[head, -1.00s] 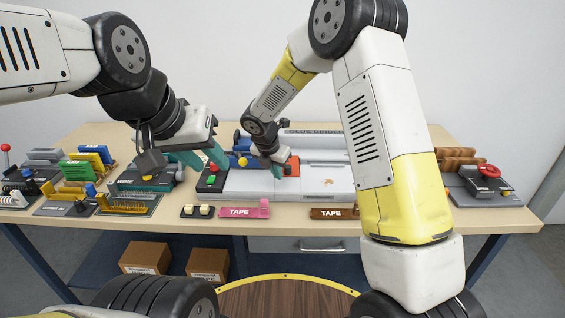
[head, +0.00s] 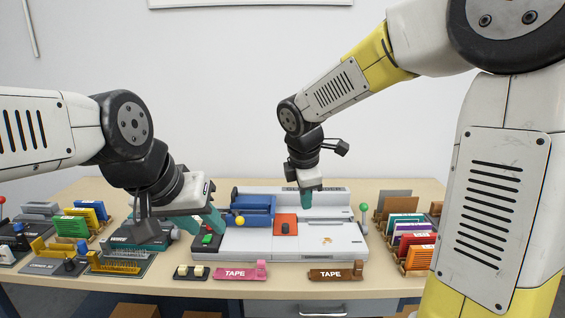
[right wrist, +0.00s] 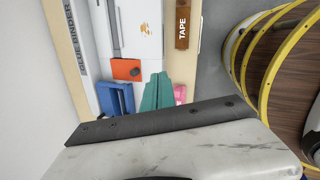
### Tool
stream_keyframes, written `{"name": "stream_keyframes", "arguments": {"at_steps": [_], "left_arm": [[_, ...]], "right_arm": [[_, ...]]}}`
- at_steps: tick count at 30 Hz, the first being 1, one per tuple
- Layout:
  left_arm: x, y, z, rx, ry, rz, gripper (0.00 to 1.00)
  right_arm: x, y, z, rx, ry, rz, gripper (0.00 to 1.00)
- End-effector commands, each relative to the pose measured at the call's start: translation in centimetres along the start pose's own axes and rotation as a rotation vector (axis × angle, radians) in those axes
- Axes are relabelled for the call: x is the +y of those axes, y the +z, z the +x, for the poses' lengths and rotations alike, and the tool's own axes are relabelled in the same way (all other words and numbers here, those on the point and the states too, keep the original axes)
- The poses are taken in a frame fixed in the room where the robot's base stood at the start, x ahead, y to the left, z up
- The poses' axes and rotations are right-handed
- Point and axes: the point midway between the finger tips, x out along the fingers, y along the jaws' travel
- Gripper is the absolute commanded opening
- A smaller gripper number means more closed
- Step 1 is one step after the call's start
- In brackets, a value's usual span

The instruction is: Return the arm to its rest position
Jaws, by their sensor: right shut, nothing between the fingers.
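My right arm comes in from the upper right. Its gripper (head: 306,200) points down above the white binder machine, with its teal fingers together and nothing between them. The closed fingers also show in the right wrist view (right wrist: 158,92). My left gripper (head: 205,222) reaches in from the left, low by the left end of the machine; its finger gap is not clear. The white binder machine (head: 340,238) has a blue clamp (head: 253,211), an orange plate with a dark knob (head: 286,225) and a green-knobbed lever (head: 364,208).
Pink (head: 235,274) and brown (head: 330,275) tape holders stand along the table's front. A rack of colored books (head: 410,235) stands at the right, partly behind my right arm. Several small tools and colored blocks (head: 75,225) crowd the left.

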Motion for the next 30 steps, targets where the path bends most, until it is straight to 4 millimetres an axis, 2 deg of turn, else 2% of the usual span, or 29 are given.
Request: {"name": "stream_keyframes", "arguments": {"at_steps": [1,6,10,15,18,21,30], "left_arm": [[0.0,0.0,0.0,0.0,0.0,0.0,0.36],[0.0,0.0,0.0,0.0,0.0,0.0,0.36],[0.0,0.0,0.0,0.0,0.0,0.0,0.36],[0.0,0.0,0.0,0.0,0.0,0.0,0.36],[0.0,0.0,0.0,0.0,0.0,0.0,0.36],[0.0,0.0,0.0,0.0,0.0,0.0,0.36],[0.0,0.0,0.0,0.0,0.0,0.0,0.36]], "right_arm": [[-1.4,1.6,-1.7,0.016,0.016,0.148,0.0],[-6.7,4.8,-5.7,0.101,0.035,0.677,0.0],[-10.8,6.1,-7.9,0.188,0.04,1.072,0.0],[-14.9,6.5,-9.7,0.306,0.025,1.486,0.0],[-16.4,6.5,-10.1,0.356,0.01,1.638,0.0],[-17.1,6.4,-10.3,0.385,0.0,1.719,0.0],[-17.2,6.3,-10.3,0.393,-0.005,1.745,0.0]]}}
